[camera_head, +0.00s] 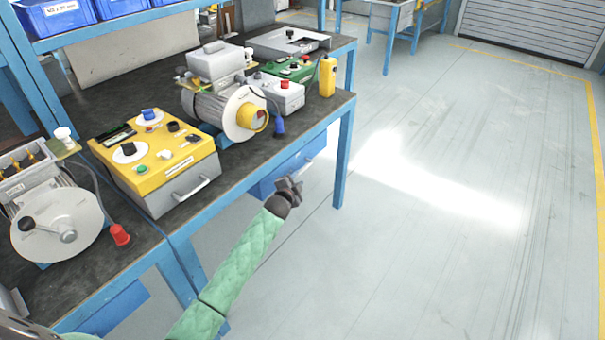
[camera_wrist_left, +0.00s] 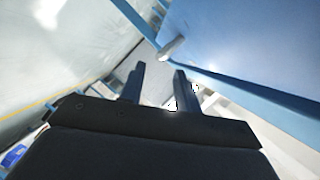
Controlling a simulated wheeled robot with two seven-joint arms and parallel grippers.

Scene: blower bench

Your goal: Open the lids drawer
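A blue drawer (camera_head: 282,176) hangs under the right part of the bench, with a pale handle (camera_head: 308,161) on its front. It looks shut, and I can read no label naming it the lids drawer. My left gripper (camera_head: 291,184) is in front of the drawer, near the handle. In the left wrist view the gripper (camera_wrist_left: 159,70) has its two fingers apart with nothing between them. There a pale handle (camera_wrist_left: 171,48) on a blue panel (camera_wrist_left: 240,45) lies just beyond the fingertips; I cannot tell if they touch. My right gripper is not in view.
The dark bench top (camera_head: 240,160) carries a yellow control box (camera_head: 155,150), a blower with a yellow-centred disc (camera_head: 235,110) and another blower (camera_head: 55,220). A blue bench leg (camera_head: 343,150) stands right of the drawer. The floor (camera_head: 430,240) to the right is clear.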

